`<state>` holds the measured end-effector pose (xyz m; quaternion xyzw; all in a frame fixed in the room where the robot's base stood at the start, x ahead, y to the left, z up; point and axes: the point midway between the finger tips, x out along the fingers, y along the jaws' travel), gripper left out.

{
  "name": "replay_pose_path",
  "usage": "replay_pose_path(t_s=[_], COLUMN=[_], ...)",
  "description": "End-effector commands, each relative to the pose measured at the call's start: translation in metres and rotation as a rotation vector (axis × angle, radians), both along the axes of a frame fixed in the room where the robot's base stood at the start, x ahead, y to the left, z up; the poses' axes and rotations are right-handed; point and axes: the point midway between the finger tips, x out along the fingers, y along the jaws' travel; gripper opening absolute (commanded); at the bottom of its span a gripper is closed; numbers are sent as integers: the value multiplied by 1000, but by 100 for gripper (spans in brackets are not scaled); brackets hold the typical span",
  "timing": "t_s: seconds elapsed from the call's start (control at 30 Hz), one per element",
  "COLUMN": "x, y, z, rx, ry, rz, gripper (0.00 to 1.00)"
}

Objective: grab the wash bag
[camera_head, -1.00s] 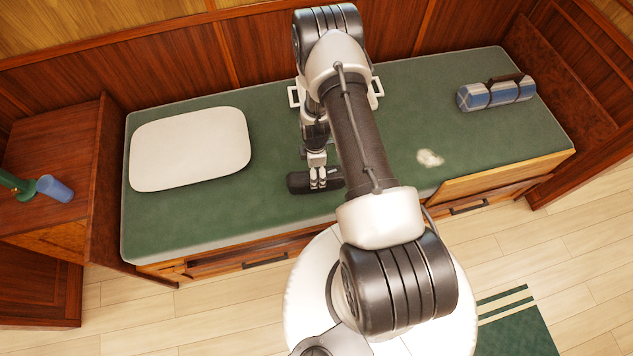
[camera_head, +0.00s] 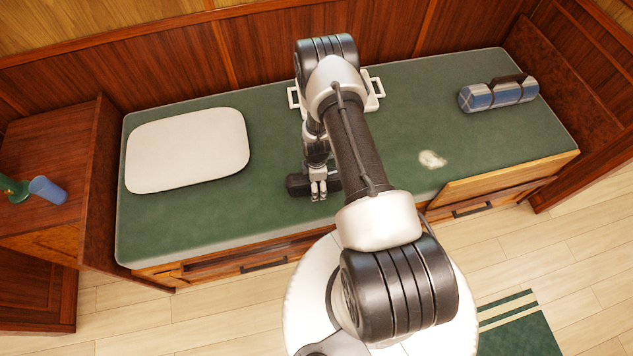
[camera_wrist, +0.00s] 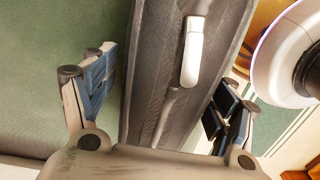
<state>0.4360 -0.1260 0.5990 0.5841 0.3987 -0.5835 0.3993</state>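The wash bag (camera_head: 297,184) is a small dark bag lying on the green berth near its front edge, partly hidden behind my gripper in the head view. In the wrist view the wash bag (camera_wrist: 165,75) is dark grey, with a pale pull or tab on it, and runs lengthwise up the picture. My gripper (camera_head: 318,195) is down at the bag. In the wrist view my gripper (camera_wrist: 163,95) is open, with one finger on each side of the bag and a small gap visible at the left finger.
A white pillow (camera_head: 187,150) lies on the left of the berth (camera_head: 250,215). A rolled blue blanket (camera_head: 500,94) lies at the far right, and a pale patch (camera_head: 432,159) right of my arm.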

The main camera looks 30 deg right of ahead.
Motion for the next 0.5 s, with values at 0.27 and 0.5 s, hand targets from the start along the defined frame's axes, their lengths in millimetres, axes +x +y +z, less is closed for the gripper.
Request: replay_pose_path(t_s=[0.27,0.5], x=[0,0], y=[0,0], z=[0,0], rx=[0,0], ry=[1,1], rz=[0,0], gripper=[57,41])
